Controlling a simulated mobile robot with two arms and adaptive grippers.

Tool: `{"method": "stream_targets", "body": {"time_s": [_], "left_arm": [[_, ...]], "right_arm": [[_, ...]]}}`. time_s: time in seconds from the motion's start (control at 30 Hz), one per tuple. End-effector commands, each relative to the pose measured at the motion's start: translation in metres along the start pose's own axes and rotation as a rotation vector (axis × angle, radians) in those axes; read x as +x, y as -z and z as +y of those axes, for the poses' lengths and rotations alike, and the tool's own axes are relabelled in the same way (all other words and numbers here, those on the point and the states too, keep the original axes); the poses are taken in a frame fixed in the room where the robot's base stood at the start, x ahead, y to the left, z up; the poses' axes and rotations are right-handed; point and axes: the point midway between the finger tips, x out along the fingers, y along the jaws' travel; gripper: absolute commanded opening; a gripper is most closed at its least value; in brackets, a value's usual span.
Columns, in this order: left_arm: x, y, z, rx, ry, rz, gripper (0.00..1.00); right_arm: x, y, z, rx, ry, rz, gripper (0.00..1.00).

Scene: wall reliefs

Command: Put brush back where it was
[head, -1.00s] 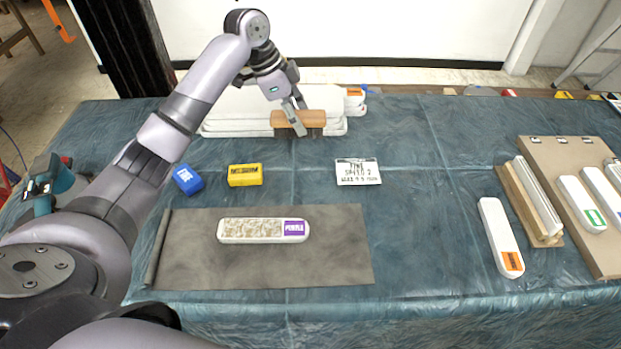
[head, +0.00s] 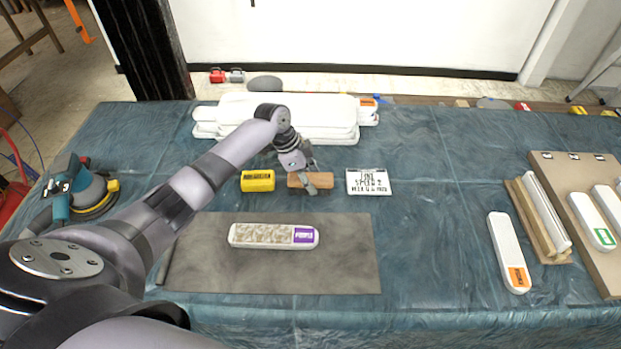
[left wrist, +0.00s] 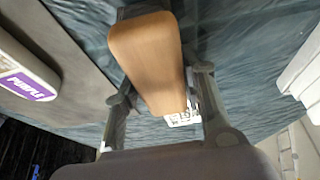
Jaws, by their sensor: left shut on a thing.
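The brush (head: 325,181) has a wooden tan back and dark bristles that hardly show. My left gripper (head: 312,186) is shut on it, between the yellow block (head: 257,181) and the white printed card (head: 367,182). In the left wrist view the brush's wooden back (left wrist: 148,60) lies between the two fingers (left wrist: 160,105). The brush is at or just above the blue sheet; I cannot tell whether it touches. My right gripper is not in view.
A white relief with a purple label (head: 273,235) lies on the grey mat (head: 340,270) in front. White panels (head: 230,130) are stacked behind. A teal sander (head: 65,190) stands at left. An orange-labelled white piece (head: 507,250) lies at right.

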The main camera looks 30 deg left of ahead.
Motion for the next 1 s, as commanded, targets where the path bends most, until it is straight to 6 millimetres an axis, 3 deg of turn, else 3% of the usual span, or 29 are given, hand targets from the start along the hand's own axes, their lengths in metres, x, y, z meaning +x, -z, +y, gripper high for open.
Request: {"method": "stream_targets", "body": {"time_s": [0.37, 0.4, 0.7, 1.0], "left_arm": [[0.006, -0.002, -0.0005, 0.001, 0.002, 0.001, 0.15], [0.0065, -0.0023, -0.0005, 0.001, 0.002, 0.001, 0.38], [0.0057, -0.002, -0.0004, 0.001, 0.002, 0.0, 0.57], [0.0041, -0.0014, -0.0005, 0.001, 0.002, 0.001, 0.57]], "right_arm": [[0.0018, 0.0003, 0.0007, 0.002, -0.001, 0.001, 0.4], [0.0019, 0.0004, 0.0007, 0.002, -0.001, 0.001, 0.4], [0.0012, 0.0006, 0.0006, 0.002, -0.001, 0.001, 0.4], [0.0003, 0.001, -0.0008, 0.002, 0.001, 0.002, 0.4]]}}
